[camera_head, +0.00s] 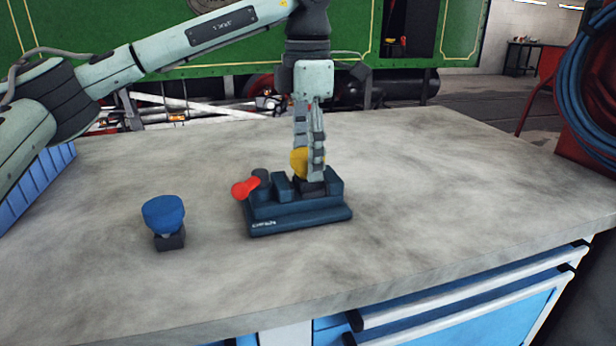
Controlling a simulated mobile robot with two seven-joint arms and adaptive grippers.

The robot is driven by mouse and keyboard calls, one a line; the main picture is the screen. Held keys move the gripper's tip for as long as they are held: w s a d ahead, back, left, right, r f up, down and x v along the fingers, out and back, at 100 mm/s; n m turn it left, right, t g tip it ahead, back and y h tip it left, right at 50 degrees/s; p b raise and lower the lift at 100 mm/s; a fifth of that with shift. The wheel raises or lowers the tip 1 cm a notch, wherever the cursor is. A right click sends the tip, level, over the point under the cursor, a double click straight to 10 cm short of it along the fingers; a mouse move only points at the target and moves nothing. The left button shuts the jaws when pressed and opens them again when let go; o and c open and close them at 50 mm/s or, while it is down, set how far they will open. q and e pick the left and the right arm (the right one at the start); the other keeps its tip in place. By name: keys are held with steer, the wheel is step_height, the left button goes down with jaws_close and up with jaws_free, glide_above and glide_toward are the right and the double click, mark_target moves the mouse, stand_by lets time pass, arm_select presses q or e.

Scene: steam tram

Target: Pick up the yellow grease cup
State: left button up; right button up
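The yellow grease cup (298,161) is at the right part of a dark blue holder (299,218) on the grey workbench. Its right side is hidden behind a finger of my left gripper (313,165). That gripper points straight down from above, with its fingers at the cup. The fingers overlap in this view, so I cannot tell whether they are closed on the cup. A dark piece shows below the cup, at the holder. My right gripper is not in view.
A blue cup (163,214) on a dark base stands left of the holder. A red-ended part (245,188) leans at the holder's left side. The bench (440,185) is clear to the right. A blue hose coil (590,90) hangs at the far right.

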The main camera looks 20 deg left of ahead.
arm_select(q)
steer(key=c, duration=1)
steer(key=shift+r, duration=0.15)
steer(key=shift+c, duration=0.2)
